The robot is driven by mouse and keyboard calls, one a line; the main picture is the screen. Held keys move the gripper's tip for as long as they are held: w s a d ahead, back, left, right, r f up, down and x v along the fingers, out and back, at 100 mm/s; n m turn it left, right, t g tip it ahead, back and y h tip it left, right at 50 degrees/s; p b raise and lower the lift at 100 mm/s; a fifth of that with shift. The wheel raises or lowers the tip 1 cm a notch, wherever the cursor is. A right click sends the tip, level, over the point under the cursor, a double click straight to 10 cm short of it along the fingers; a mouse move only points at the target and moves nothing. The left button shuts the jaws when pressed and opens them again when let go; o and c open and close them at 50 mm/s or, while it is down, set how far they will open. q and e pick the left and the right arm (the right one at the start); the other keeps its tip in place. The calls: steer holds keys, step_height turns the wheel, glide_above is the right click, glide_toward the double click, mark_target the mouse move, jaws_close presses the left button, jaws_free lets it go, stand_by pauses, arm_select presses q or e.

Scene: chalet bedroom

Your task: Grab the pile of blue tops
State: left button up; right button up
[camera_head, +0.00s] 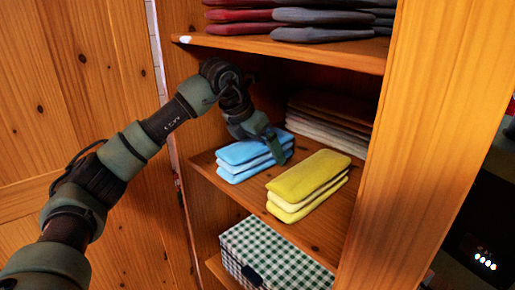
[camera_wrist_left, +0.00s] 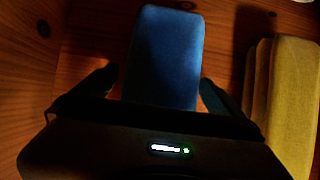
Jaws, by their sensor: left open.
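The pile of blue tops (camera_head: 240,160) lies folded on the middle shelf of the wooden cupboard. It also shows in the left wrist view (camera_wrist_left: 167,55), straight ahead of my gripper. My left gripper (camera_head: 272,145) is at the pile, over its right part in the head view. In the wrist view its two dark fingers (camera_wrist_left: 158,88) are apart, one on each side of the near end of the blue pile. Whether the fingers touch the cloth I cannot tell. My right gripper is in neither view.
A yellow folded pile (camera_head: 308,182) lies close on the right of the blue one. Brown and white folded clothes (camera_head: 330,125) are behind. The upper shelf (camera_head: 290,50) holds red and grey piles. A checked box (camera_head: 270,258) stands below. Cupboard side panels enclose the shelf.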

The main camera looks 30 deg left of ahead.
arm_select(q)
steer(key=c, duration=1.8)
steer(key=shift+r, duration=0.15)
